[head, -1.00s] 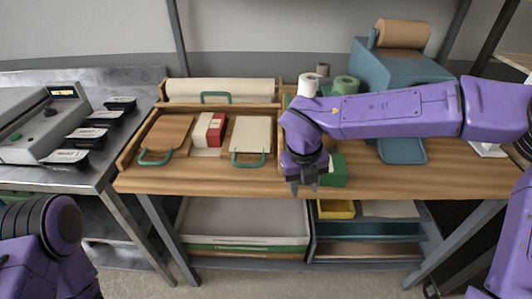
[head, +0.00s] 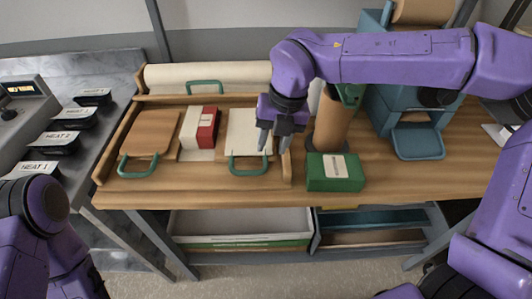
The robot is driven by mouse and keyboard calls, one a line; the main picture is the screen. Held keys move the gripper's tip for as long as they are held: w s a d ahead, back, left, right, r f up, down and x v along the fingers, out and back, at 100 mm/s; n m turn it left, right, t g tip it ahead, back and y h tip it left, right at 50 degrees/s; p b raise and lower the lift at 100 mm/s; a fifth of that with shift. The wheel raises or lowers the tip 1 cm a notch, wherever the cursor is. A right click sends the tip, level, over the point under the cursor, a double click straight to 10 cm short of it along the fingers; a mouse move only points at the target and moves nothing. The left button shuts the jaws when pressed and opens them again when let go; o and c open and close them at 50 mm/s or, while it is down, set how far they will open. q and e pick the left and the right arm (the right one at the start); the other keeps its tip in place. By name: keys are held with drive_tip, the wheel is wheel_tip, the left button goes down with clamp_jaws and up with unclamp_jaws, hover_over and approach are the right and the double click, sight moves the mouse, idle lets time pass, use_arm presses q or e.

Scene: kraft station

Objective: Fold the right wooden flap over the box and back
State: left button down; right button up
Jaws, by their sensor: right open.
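The right flap (head: 246,128) is a pale panel with a green handle (head: 248,168) at its front edge. It lies flat in a wooden tray (head: 200,180), to the right of the red and white box (head: 201,126). The left flap (head: 150,133) is brown wood with its own green handle and lies flat to the box's left. My right gripper (head: 273,144) is open and empty, fingers pointing down at the right edge of the right flap; I cannot tell whether it touches. My left arm shows at the lower left, its gripper out of view.
A green box (head: 335,172) and a brown roll (head: 332,122) stand right of the tray. A blue machine (head: 410,110) is further right. A paper roll (head: 205,75) lies behind the tray. Labelled black bins (head: 45,145) sit at the left.

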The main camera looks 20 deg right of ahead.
sight(266, 163)
drive_tip(key=f, duration=0.5)
drive_tip(key=shift+w+a, duration=0.3)
drive_tip(key=shift+w, duration=0.1)
drive_tip(key=shift+a+f, duration=0.15)
drive_tip(key=shift+f, duration=0.25)
drive_tip(key=shift+s, duration=0.1)
clamp_jaws()
drive_tip(key=shift+r, duration=0.1)
